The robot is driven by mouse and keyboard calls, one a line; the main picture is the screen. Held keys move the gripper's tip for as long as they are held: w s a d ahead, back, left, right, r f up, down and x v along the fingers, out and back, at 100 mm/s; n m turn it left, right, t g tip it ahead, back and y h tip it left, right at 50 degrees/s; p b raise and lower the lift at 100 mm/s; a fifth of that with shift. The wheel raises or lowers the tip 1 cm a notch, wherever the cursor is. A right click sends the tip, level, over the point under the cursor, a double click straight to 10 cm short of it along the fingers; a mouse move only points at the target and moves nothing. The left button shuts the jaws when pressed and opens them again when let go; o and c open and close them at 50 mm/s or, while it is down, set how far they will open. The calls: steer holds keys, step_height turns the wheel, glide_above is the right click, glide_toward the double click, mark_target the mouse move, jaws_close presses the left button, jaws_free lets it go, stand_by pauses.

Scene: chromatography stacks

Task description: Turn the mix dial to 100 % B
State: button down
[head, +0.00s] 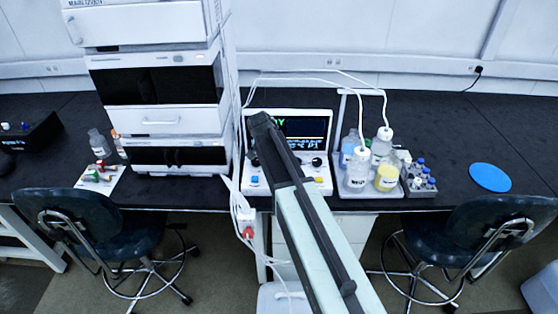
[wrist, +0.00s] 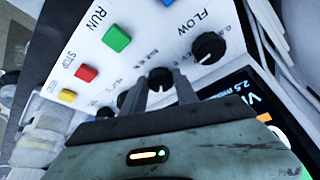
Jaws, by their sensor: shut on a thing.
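The white control panel (head: 325,186) stands on the bench, with its screen (head: 308,128) partly behind my arm. In the wrist view my gripper (wrist: 160,88) is shut on a black dial (wrist: 160,76), with one finger on each side of it. The label and pointer of this dial cannot be read, so I cannot tell its setting. The dial marked FLOW (wrist: 208,47) is beside it, apart from the fingers. Part of another dark knob (wrist: 122,99) shows left of the fingers. In the head view my arm hides the fingertips.
A green RUN button (wrist: 117,38), a red STOP button (wrist: 86,74) and a yellow button (wrist: 67,96) are on the panel. A tray of bottles (head: 352,192) stands right of the panel, and the instrument stack (head: 160,118) stands left. White tubes run above.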

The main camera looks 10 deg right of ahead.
steer(key=m, duration=0.2)
steer(key=m+g+h, duration=0.1)
steer(key=m, duration=0.1)
steer(key=shift+w+a, duration=0.1)
steer(key=shift+w, duration=0.25)
steer(key=shift+m+g+h, duration=0.3)
steer(key=shift+m+g, duration=0.3)
steer(key=shift+m, duration=1)
steer(key=shift+s+d, duration=0.1)
steer(key=shift+d, duration=0.1)
steer(key=c, duration=0.9)
jaws_free()
steer(key=shift+c, duration=0.2)
steer(key=shift+a, duration=0.1)
steer(key=shift+r, duration=0.15)
